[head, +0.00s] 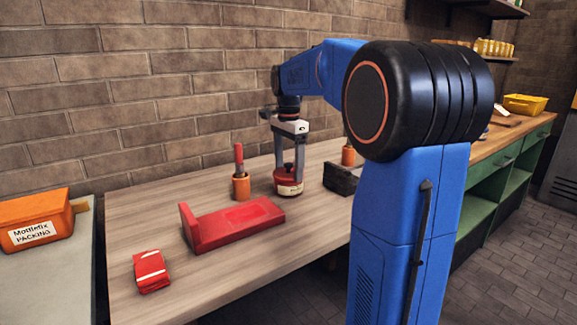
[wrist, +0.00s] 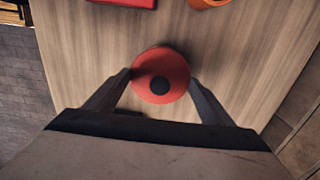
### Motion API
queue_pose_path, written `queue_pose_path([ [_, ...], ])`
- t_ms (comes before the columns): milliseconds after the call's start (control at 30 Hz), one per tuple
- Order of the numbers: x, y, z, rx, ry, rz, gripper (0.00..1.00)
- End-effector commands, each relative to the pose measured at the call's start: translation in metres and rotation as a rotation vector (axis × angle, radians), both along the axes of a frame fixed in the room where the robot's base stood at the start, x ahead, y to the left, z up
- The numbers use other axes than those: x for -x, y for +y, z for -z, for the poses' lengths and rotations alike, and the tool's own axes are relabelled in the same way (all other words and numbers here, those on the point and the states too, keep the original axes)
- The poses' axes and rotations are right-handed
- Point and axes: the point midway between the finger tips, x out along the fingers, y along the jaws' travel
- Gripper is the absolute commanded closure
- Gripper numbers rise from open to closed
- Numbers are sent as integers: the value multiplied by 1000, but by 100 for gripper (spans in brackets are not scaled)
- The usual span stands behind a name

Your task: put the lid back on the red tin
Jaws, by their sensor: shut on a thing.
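The red tin (head: 289,188) with a cream label band stands upright on the wooden workbench. Its red lid (head: 285,172) is at the tin's top, between my gripper's fingers. In the wrist view the lid (wrist: 174,72) is a round red disc with a dark knob in the middle. My gripper (head: 288,172) points straight down and is shut on the lid, with one finger on each side of the rim. The wrist view also shows my gripper (wrist: 161,80). The lid hides the tin there. I cannot tell whether the lid is fully seated or slightly above the tin.
An orange cup with a red-handled tool (head: 241,186) stands left of the tin. A red L-shaped bracket (head: 235,222) and a red packet (head: 151,271) lie nearer. A black block (head: 341,179) is close on the right, an orange cup (head: 348,156) behind it.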

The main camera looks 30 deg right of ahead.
Motion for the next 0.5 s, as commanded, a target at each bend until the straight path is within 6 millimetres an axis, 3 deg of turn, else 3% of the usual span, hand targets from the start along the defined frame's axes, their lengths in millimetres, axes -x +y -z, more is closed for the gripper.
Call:
queue_pose_path([
  [333, 0, 0, 0, 0, 0, 0, 46],
  [367, 0, 0, 0, 0, 0, 0, 17],
  [400, 0, 0, 0, 0, 0, 0, 7],
  [433, 0, 0, 0, 0, 0, 0, 2],
  [500, 0, 0, 0, 0, 0, 0, 2],
])
